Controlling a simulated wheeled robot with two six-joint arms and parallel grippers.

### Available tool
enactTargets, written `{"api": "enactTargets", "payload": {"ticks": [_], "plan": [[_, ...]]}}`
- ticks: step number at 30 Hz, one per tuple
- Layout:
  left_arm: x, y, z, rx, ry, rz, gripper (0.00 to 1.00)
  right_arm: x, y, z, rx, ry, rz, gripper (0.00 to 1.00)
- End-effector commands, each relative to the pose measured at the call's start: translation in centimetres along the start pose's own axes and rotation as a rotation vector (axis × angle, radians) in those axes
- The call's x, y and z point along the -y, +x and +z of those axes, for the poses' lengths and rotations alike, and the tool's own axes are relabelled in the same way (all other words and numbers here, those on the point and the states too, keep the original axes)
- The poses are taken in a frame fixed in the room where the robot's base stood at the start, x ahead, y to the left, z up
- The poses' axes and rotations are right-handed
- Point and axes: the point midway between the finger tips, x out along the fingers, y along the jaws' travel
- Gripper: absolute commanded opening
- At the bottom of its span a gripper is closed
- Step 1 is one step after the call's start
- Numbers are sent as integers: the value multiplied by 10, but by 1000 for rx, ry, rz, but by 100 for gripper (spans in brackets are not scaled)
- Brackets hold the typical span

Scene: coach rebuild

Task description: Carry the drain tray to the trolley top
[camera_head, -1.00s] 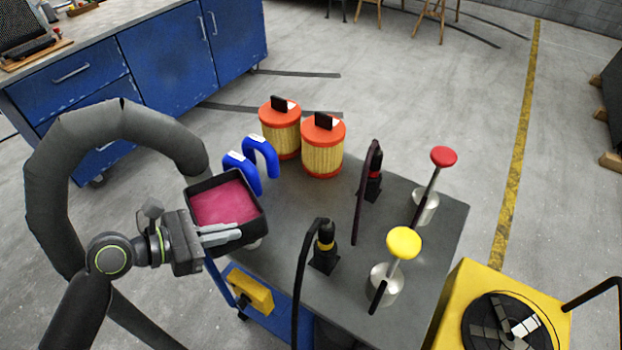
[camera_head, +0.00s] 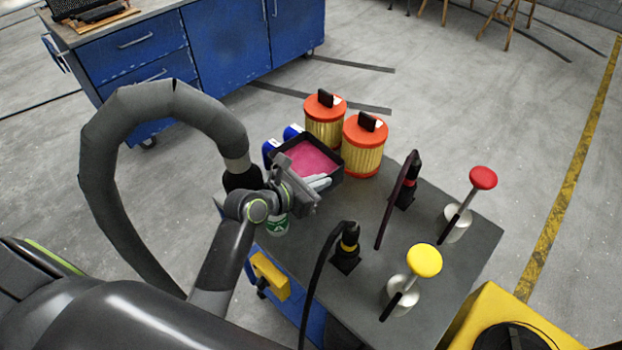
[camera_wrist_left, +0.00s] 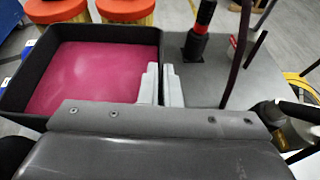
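The drain tray (camera_head: 337,171) is a black square tray with pink-red liquid in it. My left gripper (camera_head: 319,183) is shut on its near right wall. In the left wrist view, the fingers (camera_wrist_left: 161,84) straddle the wall of the tray (camera_wrist_left: 110,34). The tray looks about level, over the far left part of the grey trolley top (camera_head: 440,212), close to the orange-lidded filters. I cannot tell whether it touches the top. My right gripper is not in view.
Two orange-lidded filters (camera_head: 324,130) (camera_head: 361,153) stand just behind the tray. Blue-and-white bottles (camera_head: 270,148) are at its left, partly hidden. A white-green can (camera_head: 278,225) is below my gripper. Black-cabled tools (camera_head: 347,250) and red- and yellow-topped cans (camera_head: 402,293) stand nearer and right.

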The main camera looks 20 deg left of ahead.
Motion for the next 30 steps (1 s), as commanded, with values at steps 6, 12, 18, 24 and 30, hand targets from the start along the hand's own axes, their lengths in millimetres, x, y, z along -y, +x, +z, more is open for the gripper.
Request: {"api": "enactTargets", "payload": {"ticks": [6, 12, 18, 24, 30], "plan": [[10, 25, 13, 0, -28, 62, 0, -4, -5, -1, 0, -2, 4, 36], [16, 39, 17, -11, -41, 94, 0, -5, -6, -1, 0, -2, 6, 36], [19, 48, 4, -19, -44, 102, 0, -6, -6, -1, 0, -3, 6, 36], [19, 60, -27, -19, -44, 103, 0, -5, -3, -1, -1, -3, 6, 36], [19, 66, -41, -15, -43, 103, 0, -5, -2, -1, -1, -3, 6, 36]]}}
